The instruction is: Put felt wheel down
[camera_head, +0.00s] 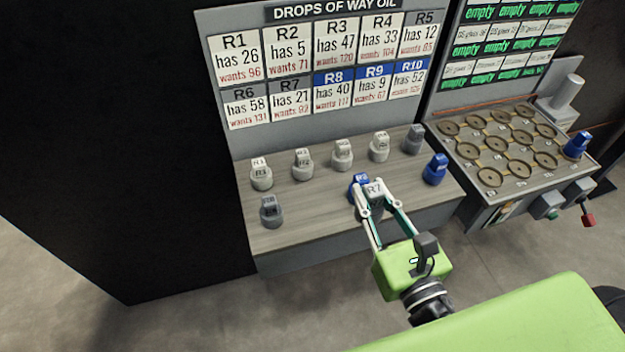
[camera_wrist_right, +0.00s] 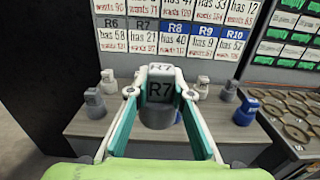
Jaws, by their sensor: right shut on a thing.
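My right gripper (camera_head: 373,201) is shut on a grey piece labelled R7 (camera_head: 376,189), probably the felt wheel. In the right wrist view the R7 piece (camera_wrist_right: 160,93) is upright between the fingertips (camera_wrist_right: 160,84), with a darker round lower part. It is over the front part of the wood-grain shelf (camera_head: 315,225); I cannot tell whether its base touches the shelf. A blue piece R8 (camera_head: 357,181) is just behind it and partly hidden. My left gripper is not in view.
A grey piece R6 (camera_head: 270,211) stands at front left, a blue piece R10 (camera_head: 435,170) at right. Several grey pieces line the back, including R1 (camera_head: 261,173). A count board (camera_head: 330,65) rises behind. A tray of round recesses (camera_head: 500,150) is at right.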

